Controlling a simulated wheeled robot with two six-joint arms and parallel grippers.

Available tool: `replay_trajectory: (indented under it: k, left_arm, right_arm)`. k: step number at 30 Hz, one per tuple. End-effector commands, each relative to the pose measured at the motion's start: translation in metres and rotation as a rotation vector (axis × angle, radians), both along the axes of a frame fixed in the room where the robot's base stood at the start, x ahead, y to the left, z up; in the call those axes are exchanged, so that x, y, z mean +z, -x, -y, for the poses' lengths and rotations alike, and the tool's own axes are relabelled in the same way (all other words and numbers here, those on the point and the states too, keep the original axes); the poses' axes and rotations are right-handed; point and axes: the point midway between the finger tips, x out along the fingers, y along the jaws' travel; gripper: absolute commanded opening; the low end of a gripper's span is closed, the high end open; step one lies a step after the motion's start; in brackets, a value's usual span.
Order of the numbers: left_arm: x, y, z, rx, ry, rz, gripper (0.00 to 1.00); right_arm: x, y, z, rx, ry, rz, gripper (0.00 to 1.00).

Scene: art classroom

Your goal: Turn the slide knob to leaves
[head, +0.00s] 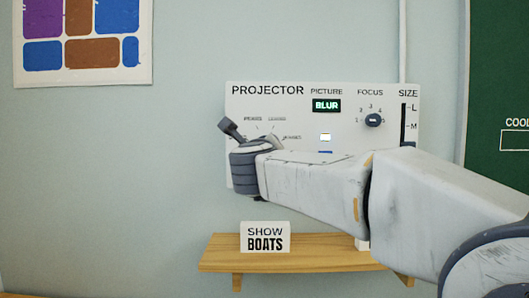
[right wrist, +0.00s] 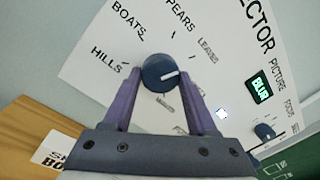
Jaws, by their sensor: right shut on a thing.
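The slide knob (right wrist: 158,73) is a dark round dial on the white projector panel (head: 300,98). My right gripper (right wrist: 158,77) has its two purple fingers on either side of the knob and is shut on it. HILLS, BOATS and PEARS labels also ring the knob. In the head view my right gripper (head: 240,145) covers the knob. My left gripper is not in view.
The panel also has a PICTURE display (head: 326,105) reading BLUR, a focus knob (head: 373,120) and a size slider (head: 404,122). A SHOW BOATS sign (head: 265,237) stands on a wooden shelf (head: 340,258) below. A green board (head: 500,80) is at right.

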Motion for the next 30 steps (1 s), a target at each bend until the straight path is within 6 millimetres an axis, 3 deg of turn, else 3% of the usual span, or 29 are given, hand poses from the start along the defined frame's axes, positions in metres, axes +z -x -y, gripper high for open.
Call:
replay_trajectory:
  k: [19, 20, 21, 22, 30]
  left_arm:
    - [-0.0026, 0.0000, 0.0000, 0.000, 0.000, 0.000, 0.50]
    - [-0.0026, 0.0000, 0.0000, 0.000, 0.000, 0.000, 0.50]
    - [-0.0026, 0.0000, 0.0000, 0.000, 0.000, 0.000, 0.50]
    - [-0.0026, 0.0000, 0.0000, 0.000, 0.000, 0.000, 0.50]
    - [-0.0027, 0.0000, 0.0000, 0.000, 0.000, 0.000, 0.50]
  right_arm:
    - [-0.0008, -0.0005, 0.0003, -0.002, -0.050, -0.001, 0.03]
    - [-0.0008, -0.0005, 0.0003, -0.002, -0.050, -0.001, 0.66]
    - [-0.0008, -0.0005, 0.0003, -0.002, -0.050, -0.001, 0.81]
    - [-0.0008, -0.0005, 0.0003, -0.002, -0.050, -0.001, 0.88]
    - [-0.0004, -0.0001, 0.0001, -0.001, -0.050, -0.001, 0.88]
